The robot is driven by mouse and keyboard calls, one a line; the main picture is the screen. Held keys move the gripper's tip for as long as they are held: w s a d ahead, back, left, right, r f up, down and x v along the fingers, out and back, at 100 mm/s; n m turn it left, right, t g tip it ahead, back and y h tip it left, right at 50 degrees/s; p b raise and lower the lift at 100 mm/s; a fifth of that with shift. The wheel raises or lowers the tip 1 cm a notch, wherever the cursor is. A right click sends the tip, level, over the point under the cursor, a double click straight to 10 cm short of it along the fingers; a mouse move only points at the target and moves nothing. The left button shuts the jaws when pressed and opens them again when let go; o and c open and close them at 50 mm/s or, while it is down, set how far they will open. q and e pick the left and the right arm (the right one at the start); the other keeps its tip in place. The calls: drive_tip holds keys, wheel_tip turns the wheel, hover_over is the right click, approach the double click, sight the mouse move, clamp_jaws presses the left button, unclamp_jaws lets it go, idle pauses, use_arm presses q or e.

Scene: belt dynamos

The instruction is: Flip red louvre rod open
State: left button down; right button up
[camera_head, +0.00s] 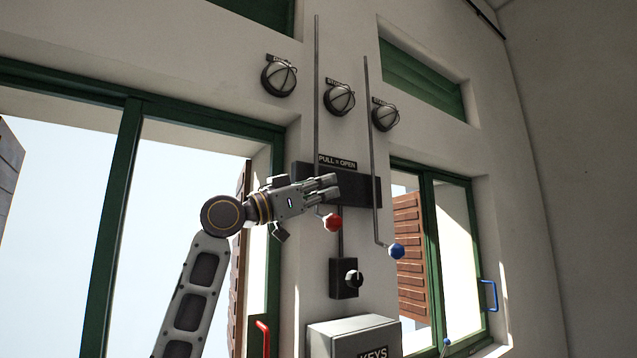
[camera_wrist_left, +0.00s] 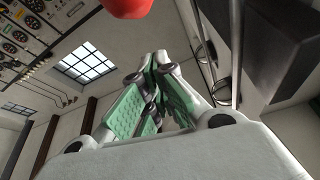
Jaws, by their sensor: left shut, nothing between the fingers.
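The red louvre rod (camera_head: 317,90) runs straight up the wall pillar. Its lower part passes behind my left gripper, and its red knob (camera_head: 332,222) hangs just below the fingers. The knob also shows at the top edge of the left wrist view (camera_wrist_left: 127,6), cut off by the frame. My left gripper (camera_head: 334,187) is shut and empty, in front of the dark "PULL = OPEN" box, a little above the knob. Its green-padded fingers meet in the left wrist view (camera_wrist_left: 156,58). Whether it touches the rod I cannot tell. My right gripper is not in view.
A second rod with a blue knob (camera_head: 397,251) hangs to the right. A dark switch box (camera_head: 343,278) and a grey keys cabinet (camera_head: 345,338) sit below. Green-framed windows (camera_head: 122,190) flank the pillar. Round caged lamps (camera_head: 279,76) are above.

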sight(326, 221)
use_arm(q)
drive_tip(key=shift+w+a+f+p, duration=0.1)
drive_tip(key=shift+w+f+p, duration=0.1)
drive_tip(key=shift+f, duration=0.65)
drive_tip(key=shift+w+a+f+p, duration=0.1)
drive_tip(key=shift+f+p, duration=0.05)
drive_tip(key=shift+f, duration=0.65)
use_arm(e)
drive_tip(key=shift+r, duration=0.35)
use_arm(q)
drive_tip(key=shift+s+f, duration=0.1)
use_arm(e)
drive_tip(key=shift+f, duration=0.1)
